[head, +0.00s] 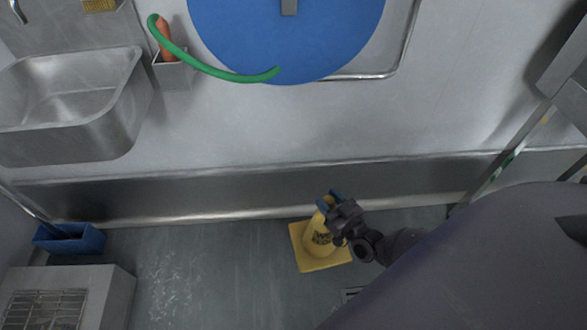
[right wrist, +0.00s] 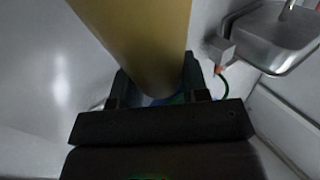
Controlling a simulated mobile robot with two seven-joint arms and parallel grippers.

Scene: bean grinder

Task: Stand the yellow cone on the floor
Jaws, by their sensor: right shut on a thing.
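The yellow cone (head: 318,243) is upright near the wall, its square base (head: 318,264) low at the floor; I cannot tell whether the base touches it. My right gripper (head: 332,205) is shut on the cone near its top. In the right wrist view the cone (right wrist: 145,40) fills the upper middle, between the fingers of my right gripper (right wrist: 155,92). The gripper hides part of the cone's top and side. My left gripper is in neither view.
A blue bin (head: 70,240) and a grey vented box (head: 66,298) stand at the left. A steel sink (head: 70,100) and a blue hose reel (head: 285,40) with a green hose are on the wall. The floor (head: 215,275) left of the cone is clear.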

